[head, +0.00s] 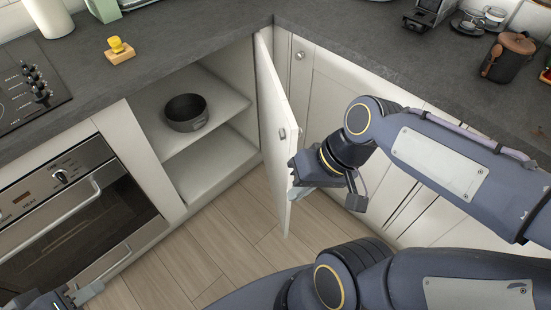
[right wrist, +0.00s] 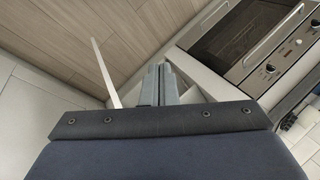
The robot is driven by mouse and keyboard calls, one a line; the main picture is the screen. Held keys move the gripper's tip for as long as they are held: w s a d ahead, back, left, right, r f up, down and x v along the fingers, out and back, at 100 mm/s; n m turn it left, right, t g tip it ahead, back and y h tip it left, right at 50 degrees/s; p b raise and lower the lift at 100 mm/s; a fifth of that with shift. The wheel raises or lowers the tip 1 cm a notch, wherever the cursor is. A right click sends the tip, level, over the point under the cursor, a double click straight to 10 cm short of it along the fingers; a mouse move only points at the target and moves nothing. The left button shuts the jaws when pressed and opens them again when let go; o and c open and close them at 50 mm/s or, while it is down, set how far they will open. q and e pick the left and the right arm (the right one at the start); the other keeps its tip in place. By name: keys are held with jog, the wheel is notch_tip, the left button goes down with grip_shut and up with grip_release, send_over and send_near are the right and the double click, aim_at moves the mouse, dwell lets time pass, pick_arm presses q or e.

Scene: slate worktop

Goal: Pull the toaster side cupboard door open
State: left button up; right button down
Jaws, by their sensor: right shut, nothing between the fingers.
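The white cupboard door (head: 271,105) stands swung wide open near the inner corner in the head view. Its cupboard (head: 205,150) shows two shelf levels. My right gripper (head: 300,192) is at the outer, right-hand face of the door near its free edge; its fingers are shut and empty. In the right wrist view the shut fingers (right wrist: 160,85) point at the cabinet fronts, with the door's thin edge (right wrist: 106,72) to their left. My left gripper (head: 85,293) is partly cut off at the bottom left, in front of the oven; its jaw opening is unclear.
A dark pot (head: 186,113) sits on the cupboard's upper shelf. The oven (head: 65,215) is left of the cupboard. Closed cabinets (head: 335,85) run right of the corner. A yellow-handled wooden item (head: 119,50) rests on the worktop. Wooden floor (head: 235,235) is clear before the opening.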

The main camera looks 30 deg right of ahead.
jog(key=w+d+f+n+g+h, duration=0.1)
jog(key=w+n+g+h, duration=0.15)
jog(key=w+n, duration=0.25)
jog(key=w+d+n+g+h, duration=0.1)
jog(key=w+n+h, duration=0.2)
jog(key=w+n, duration=0.25)
jog(key=w+a+f+n+g+h+p, duration=0.1)
jog(key=w+a+f+n+h, duration=0.25)
jog(key=w+f, duration=0.2)
jog(key=w+a+f+n+h, duration=0.3)
jog(key=w+f+n+h, duration=0.1)
jog(key=w, duration=0.3)
jog(key=shift+s+d+f, duration=0.55)
jog(key=shift+d+f, duration=0.55)
jog(key=shift+d, duration=0.65)
jog(key=shift+s+d+f, duration=0.55)
jog(key=shift+d+f, duration=0.55)
jog(key=shift+d, duration=0.6)
jog(key=shift+s+d+f, duration=0.55)
jog(key=shift+d+f, duration=0.55)
jog(key=shift+d, duration=0.65)
